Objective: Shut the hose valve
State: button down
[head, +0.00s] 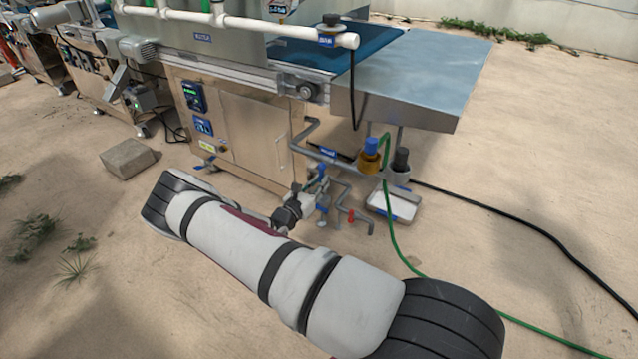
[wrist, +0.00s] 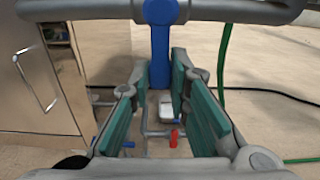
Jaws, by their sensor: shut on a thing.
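A blue valve lever (wrist: 160,50) hangs below a thick grey pipe (wrist: 235,10) at the top of the wrist view. It stands crosswise to that pipe. My gripper (wrist: 160,75) has its green-padded fingers on either side of the lever's lower part and is shut on it. In the head view, my gripper (head: 318,192) is at the pipework beside the machine cabinet, where the blue lever (head: 322,171) shows small and partly hidden. A green hose (head: 388,225) runs down from the fittings to the ground; it also shows in the wrist view (wrist: 222,70).
A small red-handled valve (head: 351,215) sits low on the pipework, near a white tray (head: 394,205). The steel cabinet (head: 255,135) stands close by. A black cable (head: 500,212) crosses the sandy ground. A concrete block (head: 128,158) lies left.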

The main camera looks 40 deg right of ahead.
jog(key=c, duration=1.5)
grip_release()
jog(key=v, duration=1.2)
